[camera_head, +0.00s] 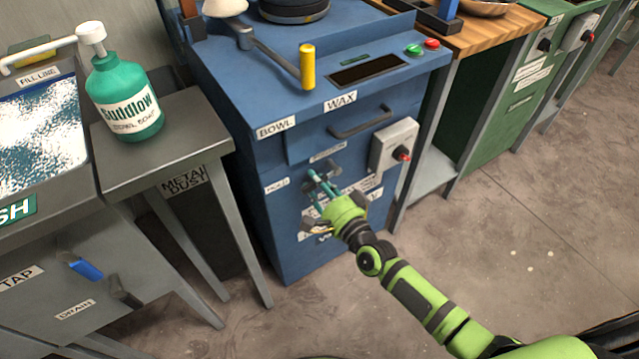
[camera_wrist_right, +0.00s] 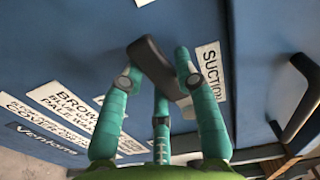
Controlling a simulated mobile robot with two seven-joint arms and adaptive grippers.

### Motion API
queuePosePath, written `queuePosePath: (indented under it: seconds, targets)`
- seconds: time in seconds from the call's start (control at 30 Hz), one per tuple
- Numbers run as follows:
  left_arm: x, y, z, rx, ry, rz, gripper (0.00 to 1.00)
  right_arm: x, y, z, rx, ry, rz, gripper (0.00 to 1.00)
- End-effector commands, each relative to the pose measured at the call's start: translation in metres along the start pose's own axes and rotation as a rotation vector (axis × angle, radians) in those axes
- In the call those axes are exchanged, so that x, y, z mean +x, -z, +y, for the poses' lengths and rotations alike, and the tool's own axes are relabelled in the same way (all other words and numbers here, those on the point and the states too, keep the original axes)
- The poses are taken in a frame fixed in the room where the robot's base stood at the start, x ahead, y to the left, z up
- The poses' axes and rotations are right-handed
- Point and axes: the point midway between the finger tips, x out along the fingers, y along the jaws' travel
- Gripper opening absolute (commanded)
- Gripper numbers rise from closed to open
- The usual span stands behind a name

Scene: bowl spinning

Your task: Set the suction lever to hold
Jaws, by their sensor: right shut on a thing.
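The suction lever is a dark grey bar on the front of the blue cabinet (camera_head: 275,160). In the right wrist view the lever (camera_wrist_right: 150,62) sits between the teal fingers of my right gripper (camera_wrist_right: 155,85). The white SUCTION label (camera_wrist_right: 210,70) is just beside it. In the head view my right gripper (camera_head: 318,180) is at the cabinet front, below the drawer handle, and its fingers partly hide the lever. It is shut on the lever. A small white label (camera_head: 276,187) left of the fingers is too small to read surely. My left gripper is not in view.
A drawer handle (camera_head: 360,122) and a grey switch box (camera_head: 394,145) with a red knob stick out near the gripper. A yellow-handled crank (camera_head: 307,66) is on top. A green soap bottle (camera_head: 124,95) stands on the side table. Floor at right is clear.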

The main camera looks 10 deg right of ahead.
Motion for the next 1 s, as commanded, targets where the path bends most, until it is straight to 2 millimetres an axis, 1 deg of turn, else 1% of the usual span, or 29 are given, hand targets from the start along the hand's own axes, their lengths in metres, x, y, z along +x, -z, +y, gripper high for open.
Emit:
queuePosePath:
  seconds: [0.03,0.33,0.9,0.93,0.97,1.0]
  targets:
    - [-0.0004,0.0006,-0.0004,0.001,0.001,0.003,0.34,0.0006,-0.0003,-0.0038,0.029,0.003,0.000,0.00]
    - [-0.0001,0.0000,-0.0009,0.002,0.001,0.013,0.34,0.0005,-0.0005,-0.0094,0.145,0.002,-0.001,0.00]
    - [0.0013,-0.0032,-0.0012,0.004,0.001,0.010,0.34,0.0009,-0.0002,-0.0117,0.181,0.004,0.000,0.00]
    - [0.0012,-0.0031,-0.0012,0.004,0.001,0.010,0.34,0.0009,-0.0002,-0.0117,0.180,0.004,0.000,0.43]
    - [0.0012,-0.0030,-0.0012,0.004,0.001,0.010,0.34,0.0010,-0.0002,-0.0118,0.180,0.005,0.000,0.55]
    - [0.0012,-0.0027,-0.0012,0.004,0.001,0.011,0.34,0.0009,-0.0001,-0.0117,0.178,0.004,0.000,0.57]
